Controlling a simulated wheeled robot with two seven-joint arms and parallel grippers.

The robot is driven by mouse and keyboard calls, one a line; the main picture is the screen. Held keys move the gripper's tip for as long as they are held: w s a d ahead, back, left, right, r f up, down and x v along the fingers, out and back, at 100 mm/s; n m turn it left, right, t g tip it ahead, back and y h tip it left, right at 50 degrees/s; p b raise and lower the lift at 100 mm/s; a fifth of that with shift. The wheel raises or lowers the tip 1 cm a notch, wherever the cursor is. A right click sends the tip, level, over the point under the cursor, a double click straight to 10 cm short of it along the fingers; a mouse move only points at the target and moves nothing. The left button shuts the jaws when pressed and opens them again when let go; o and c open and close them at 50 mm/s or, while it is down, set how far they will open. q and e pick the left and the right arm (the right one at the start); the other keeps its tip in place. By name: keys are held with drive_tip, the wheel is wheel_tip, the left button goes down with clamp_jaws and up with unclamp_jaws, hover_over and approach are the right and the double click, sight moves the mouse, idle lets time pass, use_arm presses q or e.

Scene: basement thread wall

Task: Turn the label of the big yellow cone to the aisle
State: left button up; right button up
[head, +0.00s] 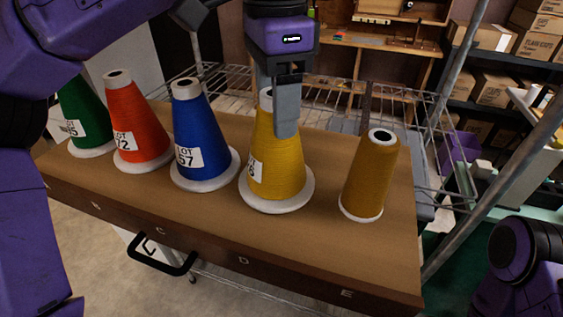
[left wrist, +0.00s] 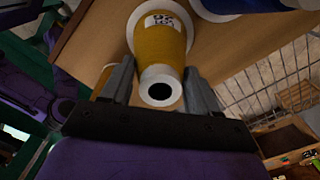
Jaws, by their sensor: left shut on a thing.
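The big yellow cone (head: 277,165) stands upright on its white base on the brown shelf, right of the blue cone. Its white label (head: 255,170) is at the left edge of its visible side, seen at a slant and only partly readable. My left gripper (head: 287,115) reaches down from above and is shut on the cone's top; one finger hides part of it. In the left wrist view the cone (left wrist: 160,50) has its white tip (left wrist: 161,74) between the two fingers, and its label (left wrist: 165,22) shows near the upper edge. My right gripper is out of view.
A blue cone (head: 198,140), a red cone (head: 134,125) and a green cone (head: 83,115) stand to the left. A smaller label-less ochre cone (head: 370,180) stands to the right. The shelf front (head: 205,247) carries letters. Wire racking (head: 340,100) runs behind.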

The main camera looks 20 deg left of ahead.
use_arm(q)
drive_tip(key=n+b, duration=0.3)
drive_tip(key=shift+f, duration=0.25)
drive_tip(key=n+b, duration=0.3)
drive_tip(key=shift+n, duration=0.3)
drive_tip(key=shift+n+b, duration=0.7)
drive_tip(key=shift+n, duration=0.2)
drive_tip(key=shift+r+n, duration=0.15)
drive_tip(key=shift+n, duration=0.25)
drive_tip(key=shift+r+n, duration=0.15)
drive_tip(key=shift+n, duration=0.15)
drive_tip(key=shift+f+b, duration=0.25)
drive_tip(key=shift+b, duration=0.15)
drive_tip(key=o, duration=1.1)
